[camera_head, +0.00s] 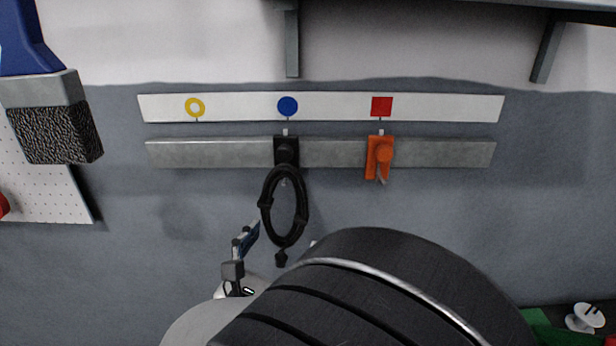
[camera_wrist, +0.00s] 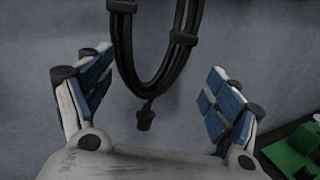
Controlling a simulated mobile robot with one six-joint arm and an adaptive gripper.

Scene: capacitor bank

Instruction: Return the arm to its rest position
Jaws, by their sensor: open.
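My gripper (camera_wrist: 158,100) is open and empty in the wrist view, its two blue-padded fingers spread apart. A coiled black cable (camera_wrist: 146,88) hangs beyond the fingers, and its plug end shows between them. In the head view the black cable (camera_head: 284,208) hangs from a black holder (camera_head: 286,151) on the grey rail, below the blue dot. Part of my gripper (camera_head: 245,245) shows just left of and below the cable; my dark arm link hides the rest. I cannot tell the exact gap between fingers and cable.
The grey metal rail (camera_head: 220,154) also carries an orange holder (camera_head: 380,157) under a red square. A white strip (camera_head: 330,107) with markers runs above. A shelf bracket (camera_head: 292,45) is overhead. A large brush (camera_head: 50,115) hangs at left. A green object (camera_wrist: 293,150) lies at lower right.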

